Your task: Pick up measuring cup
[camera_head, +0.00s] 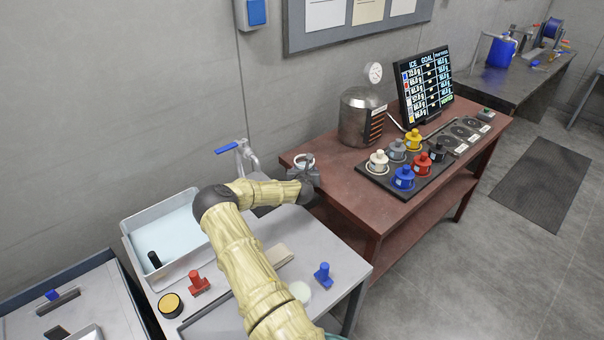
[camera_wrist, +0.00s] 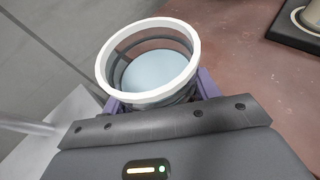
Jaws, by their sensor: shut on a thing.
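The measuring cup (camera_wrist: 148,62) is a round cup with a white rim and clear-looking walls, with a pale blue surface inside. In the wrist view it sits between the purple fingers of my gripper (camera_wrist: 155,103), which is shut on it. In the head view the cup's white rim (camera_head: 304,160) shows at the end of my arm, and my gripper (camera_head: 306,172) is at the left end of the red-brown table (camera_head: 335,192). The cup looks upright. I cannot tell whether its base touches the table.
On the red-brown table stand a black tray (camera_head: 373,178) with several coloured knobbed pieces, a metal canister (camera_head: 356,118) and a screen (camera_head: 426,85). A tap (camera_head: 240,150) and a white basin (camera_head: 150,222) are on the left. A grey bench (camera_head: 330,250) lies under my arm.

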